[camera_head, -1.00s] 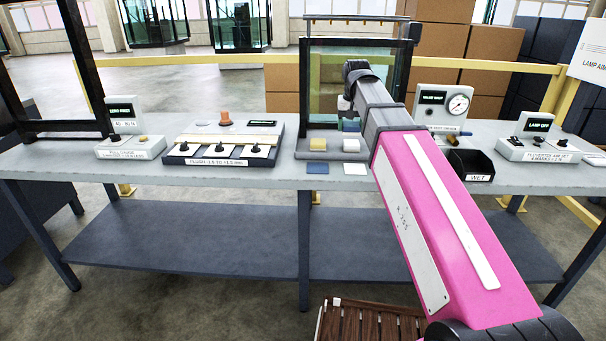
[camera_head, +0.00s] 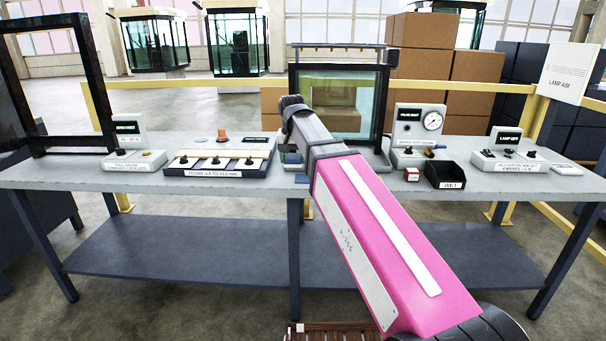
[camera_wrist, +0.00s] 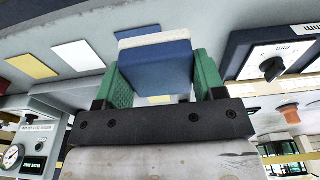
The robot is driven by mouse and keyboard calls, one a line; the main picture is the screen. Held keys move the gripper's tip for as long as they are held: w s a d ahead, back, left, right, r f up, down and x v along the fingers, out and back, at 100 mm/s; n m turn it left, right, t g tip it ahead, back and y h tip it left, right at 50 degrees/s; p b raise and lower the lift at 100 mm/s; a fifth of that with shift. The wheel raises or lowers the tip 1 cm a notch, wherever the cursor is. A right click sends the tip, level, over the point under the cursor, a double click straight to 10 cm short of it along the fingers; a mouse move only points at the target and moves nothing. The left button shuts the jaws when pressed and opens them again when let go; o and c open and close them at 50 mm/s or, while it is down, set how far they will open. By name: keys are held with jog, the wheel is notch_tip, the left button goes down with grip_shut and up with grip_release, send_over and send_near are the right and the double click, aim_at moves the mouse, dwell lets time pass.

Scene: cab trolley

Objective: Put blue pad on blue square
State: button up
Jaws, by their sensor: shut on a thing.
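My gripper (camera_wrist: 161,74), with green fingers, is shut on the blue pad (camera_wrist: 155,62) in the wrist view. A cream layer or edge shows along the pad's far side. A blue strip (camera_wrist: 138,31) shows just beyond it on the grey table, likely the blue square, mostly hidden by the pad. I cannot tell whether the pad touches it. In the head view a blue piece (camera_head: 292,158) shows beside my wrist, and a bit of blue (camera_head: 301,179) lies near the table's front edge. My arm hides the rest.
A white square (camera_wrist: 77,56) and a yellow square (camera_wrist: 32,66) lie flat beside the pad. A plunger box (camera_head: 218,163) stands left of my wrist. A glass-paned frame (camera_head: 340,100) stands behind. A gauge unit (camera_head: 418,130), black bin (camera_head: 458,174) and small red-and-white block (camera_head: 411,174) are right.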

send_over(305, 178)
notch_tip(305, 178, down, 4)
jog(key=shift+f, duration=1.95)
jog(key=shift+f, duration=0.15)
jog(key=o, duration=0.9)
jog(key=shift+o, duration=0.2)
notch_tip(305, 178, up, 12)
jog(key=s, duration=0.1)
jog(key=shift+s, duration=0.25)
